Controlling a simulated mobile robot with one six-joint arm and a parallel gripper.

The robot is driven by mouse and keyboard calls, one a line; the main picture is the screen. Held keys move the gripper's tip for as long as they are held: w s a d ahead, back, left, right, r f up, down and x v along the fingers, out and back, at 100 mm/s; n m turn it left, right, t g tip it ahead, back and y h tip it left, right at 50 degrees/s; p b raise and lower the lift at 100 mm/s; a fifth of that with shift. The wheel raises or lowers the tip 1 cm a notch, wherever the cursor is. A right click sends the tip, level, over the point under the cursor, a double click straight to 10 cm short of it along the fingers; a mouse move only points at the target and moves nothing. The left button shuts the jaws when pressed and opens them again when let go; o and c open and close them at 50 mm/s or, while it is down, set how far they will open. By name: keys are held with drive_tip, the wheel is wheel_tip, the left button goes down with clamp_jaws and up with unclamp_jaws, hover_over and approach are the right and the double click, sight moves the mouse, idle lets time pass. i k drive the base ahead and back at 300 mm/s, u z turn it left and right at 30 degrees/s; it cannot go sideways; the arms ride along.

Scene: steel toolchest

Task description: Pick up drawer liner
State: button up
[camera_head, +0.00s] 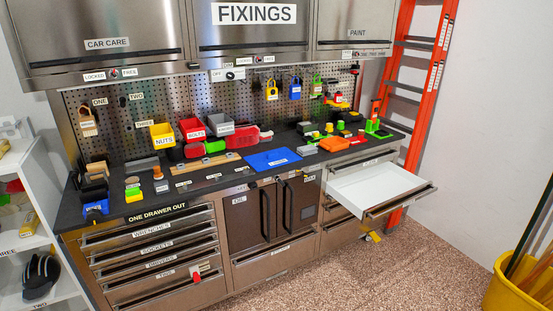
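An open drawer (405,199) sticks out at the right of the steel toolchest. Its inside shows a flat, plain white surface (377,189) with nothing visible on it. I cannot tell whether this white surface is a loose drawer liner or the drawer's own bottom. A flat blue piece (270,159) lies on the worktop left of the drawer; I cannot tell what it is. My gripper is not in view.
The dark worktop carries yellow (162,136), red (192,129) and grey bins (220,124) and several small coloured items. Left drawers (152,246) look shut. An orange ladder (420,90) stands behind the open drawer; a yellow bucket (505,290) stands lower right. Speckled floor in front looks clear.

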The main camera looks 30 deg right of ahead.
sight(262, 161)
drive_tip(key=u, duration=0.05)
drive_tip(key=i, duration=0.95)
drive_tip(key=z, duration=0.05)
